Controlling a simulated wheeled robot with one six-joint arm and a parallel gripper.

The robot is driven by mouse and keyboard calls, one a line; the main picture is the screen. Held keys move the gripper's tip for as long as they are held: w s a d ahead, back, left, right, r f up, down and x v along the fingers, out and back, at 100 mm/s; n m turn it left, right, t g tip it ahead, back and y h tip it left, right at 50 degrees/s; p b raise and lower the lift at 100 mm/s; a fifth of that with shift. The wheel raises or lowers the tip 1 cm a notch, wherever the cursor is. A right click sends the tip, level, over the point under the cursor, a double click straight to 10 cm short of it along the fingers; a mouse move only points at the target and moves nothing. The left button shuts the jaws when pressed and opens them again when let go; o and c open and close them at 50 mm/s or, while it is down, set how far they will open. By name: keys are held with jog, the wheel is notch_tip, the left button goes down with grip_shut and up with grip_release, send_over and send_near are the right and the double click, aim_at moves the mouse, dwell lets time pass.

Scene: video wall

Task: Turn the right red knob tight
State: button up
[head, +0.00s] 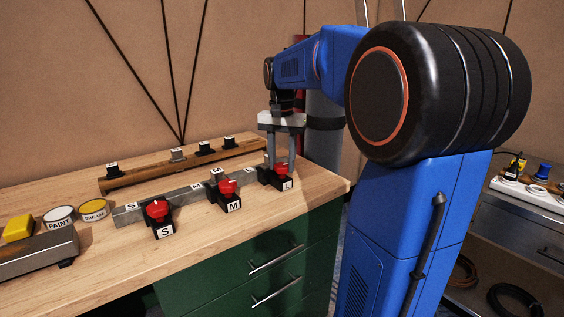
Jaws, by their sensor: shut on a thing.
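Three red knobs sit along a grey metal bar (180,197) on the wooden bench. The right red knob (281,169) is on a black block labelled L (286,184). My gripper (281,163) points straight down over this knob, with its two grey fingers shut on it. The fingers hide part of the knob. The middle red knob (227,187) is on a block labelled M, and the left red knob (157,209) is on a block labelled S.
A wooden rail (150,181) with several black pieces lies behind the bar. Paint (59,217) and grease (94,209) tins and a yellow block (18,228) stand at left. The bench's right edge is close to the right knob. Green drawers (265,255) are below.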

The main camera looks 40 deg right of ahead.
aim_at(282, 165)
dwell(0.5)
jog(key=o, duration=1)
jog(key=shift+r, duration=0.1)
notch_tip(282, 165, up, 17)
jog(key=shift+r, duration=0.15)
jog(key=s+a+f+n+t, duration=0.1)
jog(key=s+a+f+n, duration=0.2)
jog(key=s+a+f, duration=0.2)
jog(key=s+a+f+n+t, duration=0.2)
jog(key=s+a+f+n, duration=0.2)
jog(key=s+f, duration=0.7)
jog(key=s+a+f+n+t, duration=0.1)
jog(key=s+a+f+n, duration=0.2)
jog(key=s+a+f, duration=0.4)
jog(key=shift+s+f+n+t, duration=0.1)
jog(key=shift+s+f+t, duration=0.05)
jog(key=shift+f, duration=1.05)
jog(key=shift+s+f+n+t, duration=0.1)
jog(key=shift+s+f, duration=0.1)
jog(key=shift+f, duration=1)
jog(key=shift+s+f+n+t, duration=0.1)
jog(key=shift+s+f+t, duration=0.05)
jog(key=shift+f, duration=1.05)
